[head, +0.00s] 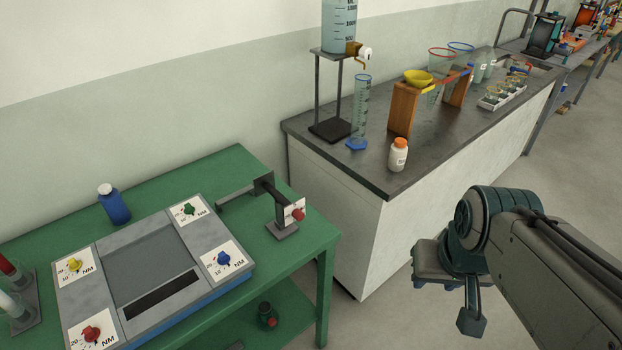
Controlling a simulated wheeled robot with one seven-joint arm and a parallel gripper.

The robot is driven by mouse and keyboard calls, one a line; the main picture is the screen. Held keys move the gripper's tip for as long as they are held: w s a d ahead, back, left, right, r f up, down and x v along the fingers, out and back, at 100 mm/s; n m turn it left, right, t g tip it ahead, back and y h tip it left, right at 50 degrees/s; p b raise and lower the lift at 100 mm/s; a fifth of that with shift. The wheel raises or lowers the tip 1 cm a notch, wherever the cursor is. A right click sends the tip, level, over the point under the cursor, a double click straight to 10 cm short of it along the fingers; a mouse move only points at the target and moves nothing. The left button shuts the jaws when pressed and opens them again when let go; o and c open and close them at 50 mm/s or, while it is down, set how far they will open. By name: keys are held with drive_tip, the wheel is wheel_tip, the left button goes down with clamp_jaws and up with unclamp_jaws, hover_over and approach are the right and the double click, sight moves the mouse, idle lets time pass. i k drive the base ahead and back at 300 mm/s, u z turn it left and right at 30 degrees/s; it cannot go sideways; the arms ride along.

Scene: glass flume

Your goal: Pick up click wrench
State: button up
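No tool in the head view can be clearly made out as a click wrench. On the green table (170,178), a dark bracket (262,186) carries a small red knob and a white label above a grey foot. A grey-blue panel (150,255) has torque dials marked NM and a long dark slot; I cannot tell if anything lies in the slot. My gripper (472,318) hangs over the floor at right, apart from both benches and touching nothing visible.
A blue bottle (114,205) stands behind the panel, and red and white tubes stand at the far left. A grey-topped bench (440,150) holds a stand, a cylinder, funnels and a white bottle (398,155). A dark red-marked object (266,316) sits on the lower shelf. The floor at right is clear.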

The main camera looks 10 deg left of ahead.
sight(266, 183)
drive_tip(key=u, duration=0.05)
drive_tip(key=i, duration=0.95)
drive_tip(key=u, duration=0.5)
